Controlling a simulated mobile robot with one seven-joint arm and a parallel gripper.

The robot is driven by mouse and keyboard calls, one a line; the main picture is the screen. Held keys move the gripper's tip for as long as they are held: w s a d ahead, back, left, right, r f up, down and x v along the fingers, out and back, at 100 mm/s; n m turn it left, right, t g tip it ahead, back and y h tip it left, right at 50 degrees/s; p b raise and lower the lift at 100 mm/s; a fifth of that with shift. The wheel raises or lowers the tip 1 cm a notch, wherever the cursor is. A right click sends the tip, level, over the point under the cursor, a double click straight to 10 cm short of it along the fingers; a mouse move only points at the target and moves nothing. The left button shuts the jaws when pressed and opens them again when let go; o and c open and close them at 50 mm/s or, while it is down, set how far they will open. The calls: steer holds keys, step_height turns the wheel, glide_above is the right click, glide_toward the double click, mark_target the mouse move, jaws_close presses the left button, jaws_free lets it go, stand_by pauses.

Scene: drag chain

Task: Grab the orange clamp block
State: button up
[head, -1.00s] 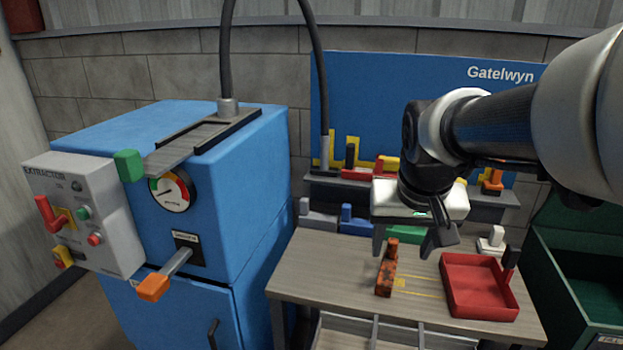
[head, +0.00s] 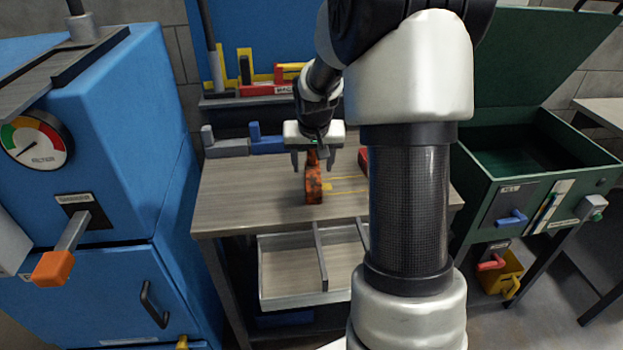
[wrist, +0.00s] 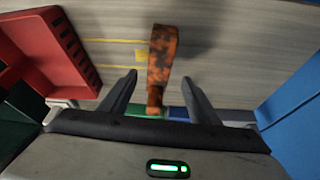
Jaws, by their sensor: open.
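The orange clamp block (head: 314,186), mottled with dark patches, stands on the wooden workbench. My gripper (head: 314,164) is above its far end in the head view, with one finger to each side. In the wrist view the orange clamp block (wrist: 162,62) reaches from the top middle down toward the gap between the two dark fingers of my gripper (wrist: 158,82). The fingers are spread and hold nothing. I cannot tell how far above the block they are.
A red tray (wrist: 52,45) lies beside the block; my arm mostly hides it in the head view. Blue and grey blocks (head: 266,142) line the bench's back. A blue cabinet (head: 150,130) stands left, a green bin (head: 535,150) right. The bench (head: 240,200) is clear left of the block.

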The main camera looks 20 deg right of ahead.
mark_target(313, 175)
steer(key=b+x, duration=0.1)
steer(key=x, duration=0.5)
steer(key=shift+d+f, duration=0.1)
steer(key=shift+f, duration=0.1)
steer(key=shift+w+r, duration=0.1)
steer(key=c, duration=1.4)
